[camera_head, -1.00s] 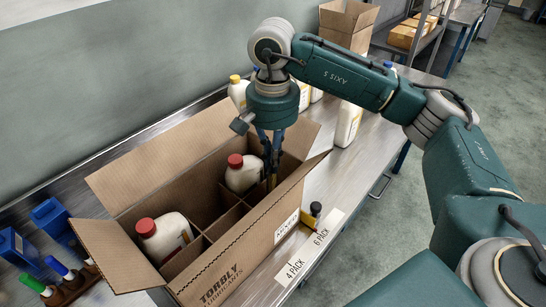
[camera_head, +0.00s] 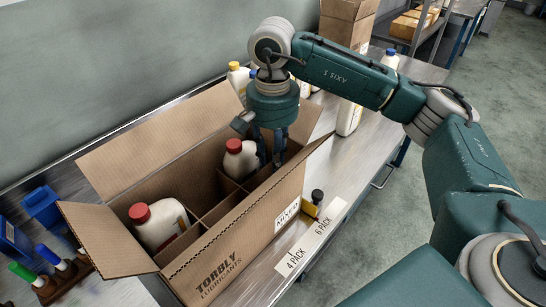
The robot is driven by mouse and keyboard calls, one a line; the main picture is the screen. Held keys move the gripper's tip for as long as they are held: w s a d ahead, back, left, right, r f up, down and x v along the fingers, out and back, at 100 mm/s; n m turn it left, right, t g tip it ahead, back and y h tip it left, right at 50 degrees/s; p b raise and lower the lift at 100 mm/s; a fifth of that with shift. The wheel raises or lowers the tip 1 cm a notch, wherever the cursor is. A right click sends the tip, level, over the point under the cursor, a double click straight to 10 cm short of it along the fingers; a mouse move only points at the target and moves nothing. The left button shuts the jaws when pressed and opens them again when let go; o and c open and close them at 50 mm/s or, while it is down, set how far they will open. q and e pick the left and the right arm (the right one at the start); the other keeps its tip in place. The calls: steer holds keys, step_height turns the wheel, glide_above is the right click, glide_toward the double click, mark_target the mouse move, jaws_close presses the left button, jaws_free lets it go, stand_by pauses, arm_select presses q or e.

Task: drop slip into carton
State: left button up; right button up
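The open carton (camera_head: 215,262) stands on the bench with its flaps up and cardboard dividers inside. A white bottle with a red cap (camera_head: 158,224) is in its near-left compartment. Another red-capped bottle (camera_head: 238,160) stands farther back. My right gripper (camera_head: 270,163) points down into the carton's far right part, beside the farther bottle. Its fingers are apart, with nothing visible between them. The slip is not visible; carton walls and dividers hide the compartment floors. My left gripper is not in view.
Blue bins (camera_head: 42,206) and a rack with coloured-capped tubes (camera_head: 62,275) are at left. Bottles (camera_head: 348,117) stand behind the carton. A black-knobbed yellow tool (camera_head: 314,204) and the 4 PACK and 6 PACK label strip (camera_head: 309,238) lie along the front edge.

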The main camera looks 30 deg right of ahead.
step_height(320, 180, up, 12)
stand_by(0.6)
stand_by(0.5)
